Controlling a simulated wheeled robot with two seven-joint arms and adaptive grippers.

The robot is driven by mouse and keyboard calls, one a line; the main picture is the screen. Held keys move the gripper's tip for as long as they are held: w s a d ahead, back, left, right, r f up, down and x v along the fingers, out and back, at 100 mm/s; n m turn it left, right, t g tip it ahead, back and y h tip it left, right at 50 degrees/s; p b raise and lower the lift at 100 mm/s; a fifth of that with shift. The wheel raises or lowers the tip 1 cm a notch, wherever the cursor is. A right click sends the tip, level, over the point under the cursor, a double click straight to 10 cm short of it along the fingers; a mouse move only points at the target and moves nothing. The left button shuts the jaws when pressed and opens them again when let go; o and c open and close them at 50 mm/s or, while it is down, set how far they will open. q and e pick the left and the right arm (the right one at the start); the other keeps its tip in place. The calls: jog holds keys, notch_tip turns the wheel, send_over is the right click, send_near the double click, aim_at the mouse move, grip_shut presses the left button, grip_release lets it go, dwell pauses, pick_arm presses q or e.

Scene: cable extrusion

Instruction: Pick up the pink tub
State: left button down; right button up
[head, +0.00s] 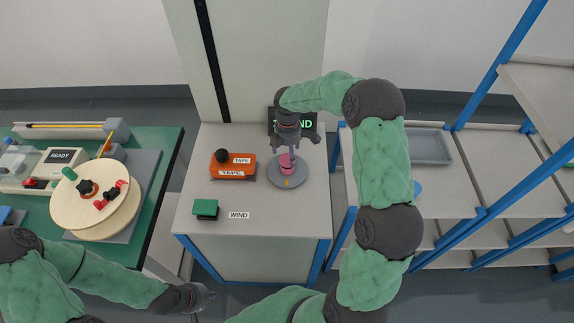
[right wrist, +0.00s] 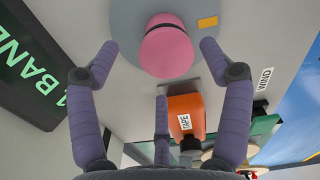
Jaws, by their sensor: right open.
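The pink tub (head: 287,163) stands on a round grey disc (head: 289,178) on the middle cabinet. It has a dark band around it. My right gripper (head: 290,148) is directly above the tub, pointing down. In the right wrist view the tub (right wrist: 167,46) lies between and beyond the spread fingers of the open gripper (right wrist: 159,62), with visible space at both sides. My left gripper (head: 198,297) is low in the head view, in front of the cabinet and away from the tub; its finger opening is unclear.
An orange tape holder (head: 233,167) and a green block (head: 205,208) share the cabinet top (head: 255,200) with the tub. A dark sign (head: 300,122) stands behind. A green bench with a wooden turntable (head: 97,203) is left; shelving with a grey tray (head: 428,147) is right.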

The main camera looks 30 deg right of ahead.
aim_at(288, 164)
jog(key=f, duration=0.1)
jog(key=f+b, duration=0.1)
jog(key=f, duration=0.3)
jog(key=shift+s+f+b, duration=0.2)
jog(key=shift+s+b, duration=0.1)
jog(key=shift+s, duration=0.05)
jog(key=shift+f, duration=0.5)
jog(key=c, duration=1.2)
